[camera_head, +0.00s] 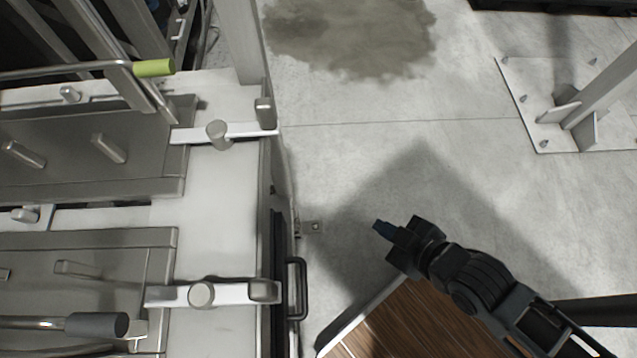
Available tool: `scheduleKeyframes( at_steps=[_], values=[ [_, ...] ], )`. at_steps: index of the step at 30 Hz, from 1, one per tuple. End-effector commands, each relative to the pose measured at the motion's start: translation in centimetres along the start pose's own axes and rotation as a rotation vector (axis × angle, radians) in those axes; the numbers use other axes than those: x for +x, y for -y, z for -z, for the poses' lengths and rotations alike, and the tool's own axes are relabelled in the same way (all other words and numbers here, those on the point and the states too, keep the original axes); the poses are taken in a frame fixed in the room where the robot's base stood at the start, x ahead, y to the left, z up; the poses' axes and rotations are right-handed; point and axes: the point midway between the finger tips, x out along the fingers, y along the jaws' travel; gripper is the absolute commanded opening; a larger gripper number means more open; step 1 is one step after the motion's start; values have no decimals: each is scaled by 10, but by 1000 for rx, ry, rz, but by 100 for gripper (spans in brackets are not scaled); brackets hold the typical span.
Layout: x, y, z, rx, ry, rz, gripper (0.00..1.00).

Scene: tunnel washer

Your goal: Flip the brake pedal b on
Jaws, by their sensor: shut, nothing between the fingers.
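On the left stands the metal washer (215,215). Two flat silver pedal-like levers with round knobs lie on its top near the right edge, a far one (245,131) and a near one (235,292). No label shows, so I cannot tell which part, if either, is brake pedal b. My gripper (381,229) is shut and empty. It is over the floor to the right of the washer, apart from both levers, and points left.
A bar with a green grip (154,68) and one with a grey grip (97,325) reach over the washer. A black handle (297,289) juts from its right side. A bolted post base (560,105) stands at upper right. The floor (350,130) between is clear, with a dark stain.

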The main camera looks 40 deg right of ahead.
Motion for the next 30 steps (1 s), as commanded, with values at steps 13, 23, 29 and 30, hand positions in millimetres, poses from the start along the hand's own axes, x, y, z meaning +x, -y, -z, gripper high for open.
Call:
scheduleKeyframes(
  at_steps=[13,23,29,30],
  values=[
    [247,31,-78,-335,370,312,0],
    [314,37,-67,-479,476,537,0],
    [317,37,-63,-495,485,564,0],
    [316,37,-63,-494,485,564,0]
  ],
)
